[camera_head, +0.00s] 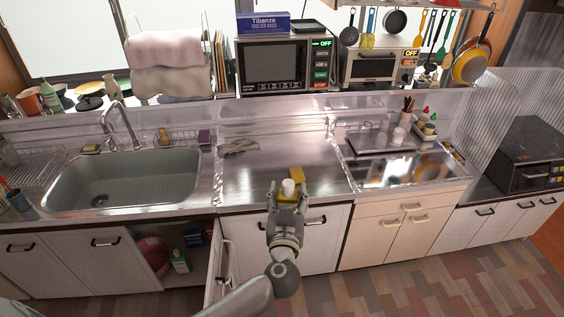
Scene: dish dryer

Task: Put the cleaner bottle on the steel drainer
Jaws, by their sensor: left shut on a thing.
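My left gripper (287,200) is in front of the middle counter, its arm coming up from the bottom of the view. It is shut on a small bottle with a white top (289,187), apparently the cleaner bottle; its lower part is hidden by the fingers. A yellow patch (297,173) shows right behind the white top; I cannot tell whether it belongs to the bottle. The steel drainer (270,160) is the shiny steel surface between the sink and the stove area, mostly bare. My right gripper is not in view.
A grey cloth (239,147) lies at the drainer's back left. The sink (125,182) with its faucet (124,125) is on the left. A cupboard door (217,275) stands open below, beside a green-and-white bottle (180,262).

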